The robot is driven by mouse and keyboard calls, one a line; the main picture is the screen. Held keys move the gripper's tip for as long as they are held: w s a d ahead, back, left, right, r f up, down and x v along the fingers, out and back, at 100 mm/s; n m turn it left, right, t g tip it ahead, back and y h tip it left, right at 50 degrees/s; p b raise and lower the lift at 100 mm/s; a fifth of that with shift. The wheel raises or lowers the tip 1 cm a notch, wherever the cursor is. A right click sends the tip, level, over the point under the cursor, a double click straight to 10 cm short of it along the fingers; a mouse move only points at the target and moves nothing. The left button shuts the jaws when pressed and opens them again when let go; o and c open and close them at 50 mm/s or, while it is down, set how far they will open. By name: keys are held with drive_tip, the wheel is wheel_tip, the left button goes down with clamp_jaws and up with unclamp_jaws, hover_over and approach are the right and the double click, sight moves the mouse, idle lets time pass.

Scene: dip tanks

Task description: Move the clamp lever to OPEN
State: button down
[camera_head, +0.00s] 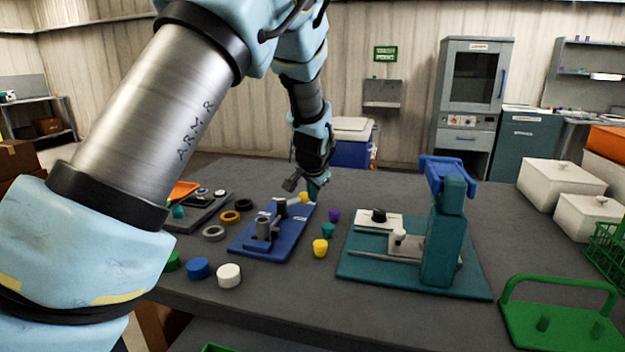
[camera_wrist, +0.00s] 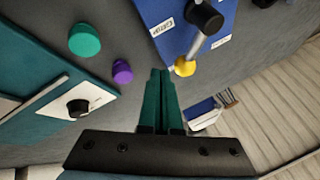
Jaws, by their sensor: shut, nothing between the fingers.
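A blue fixture plate (camera_head: 285,238) lies on the grey bench and carries the clamp lever. In the wrist view the lever (camera_wrist: 197,46) is a grey rod running from a black pivot (camera_wrist: 204,17) to a yellow knob (camera_wrist: 185,67). The rod lies between two white labels (camera_wrist: 162,27), (camera_wrist: 221,41) whose words are too small to read surely. The knob also shows in the head view (camera_head: 304,197). My gripper (camera_wrist: 160,73) is shut and empty, its green fingertips just left of the knob in the wrist view. I cannot tell whether they touch it.
Purple (camera_head: 334,215), teal (camera_head: 328,230) and yellow (camera_head: 320,247) pieces stand right of the plate. A teal press-like fixture (camera_head: 440,240) stands further right. Rings and round caps (camera_head: 198,268) lie to the left. A green rack (camera_head: 555,325) sits at the right front.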

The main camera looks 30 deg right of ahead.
sight(299, 196)
drive_tip(key=shift+w+a+f+p, duration=0.1)
drive_tip(key=shift+w+f+p, duration=0.2)
drive_tip(key=shift+w, duration=0.45)
drive_tip(key=shift+w+a+f+p, duration=0.1)
drive_tip(key=shift+w+f+p, duration=0.15)
drive_tip(key=shift+w, duration=0.45)
drive_tip(key=shift+w+a+f+p, duration=0.1)
drive_tip(key=shift+w+f+p, duration=0.2)
drive_tip(key=shift+w, duration=0.45)
